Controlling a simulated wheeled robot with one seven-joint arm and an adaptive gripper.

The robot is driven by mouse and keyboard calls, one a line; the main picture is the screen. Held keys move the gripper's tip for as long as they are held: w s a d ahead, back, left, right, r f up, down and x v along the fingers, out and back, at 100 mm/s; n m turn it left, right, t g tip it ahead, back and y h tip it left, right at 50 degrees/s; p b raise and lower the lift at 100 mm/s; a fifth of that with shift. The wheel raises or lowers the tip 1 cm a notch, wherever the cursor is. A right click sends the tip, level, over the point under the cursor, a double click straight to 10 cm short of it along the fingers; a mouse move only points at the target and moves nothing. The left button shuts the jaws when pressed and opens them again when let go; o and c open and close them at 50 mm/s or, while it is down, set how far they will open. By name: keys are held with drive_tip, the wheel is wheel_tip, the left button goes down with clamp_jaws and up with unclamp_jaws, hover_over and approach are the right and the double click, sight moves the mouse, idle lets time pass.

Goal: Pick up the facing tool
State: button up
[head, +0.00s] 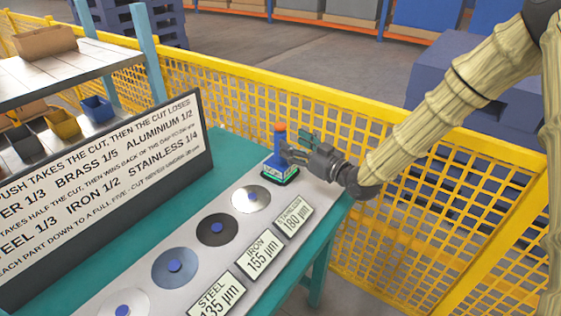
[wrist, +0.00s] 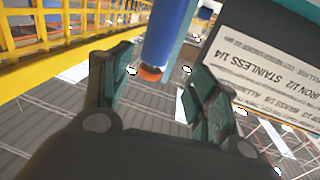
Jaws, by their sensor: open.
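The facing tool (head: 281,158) stands upright at the far end of the grey strip on the bench. It has a blue body, an orange top and a dark base with a green edge. My gripper (head: 295,148) is at its right side, reaching in at the height of its upper body. In the wrist view the tool's blue shaft with its orange tip (wrist: 168,40) shows between the two green-padded fingers of my gripper (wrist: 160,65). The fingers are open, with gaps on both sides of the shaft. Part of the tool's body is hidden behind a finger in the head view.
Several round discs, including a bright one (head: 251,199) and a dark one (head: 217,229), lie along the strip beside number labels (head: 293,218). A lettered board (head: 100,200) stands to the left. A yellow mesh fence (head: 400,180) runs behind the bench.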

drive_tip(key=w+f, duration=0.1)
drive_tip(key=w+a+f, duration=0.1)
drive_tip(key=w, duration=0.1)
drive_tip(key=shift+a+f, duration=0.1)
drive_tip(key=p+x, duration=0.1)
drive_tip(key=x, duration=0.2)
drive_tip(key=shift+a, duration=0.35)
drive_tip(key=shift+w+a+f, duration=0.15)
drive_tip(key=shift+w+f, duration=0.1)
drive_tip(key=shift+w, duration=0.1)
drive_tip(key=shift+s+r, duration=0.15)
clamp_jaws()
drive_tip(key=shift+r, duration=0.1)
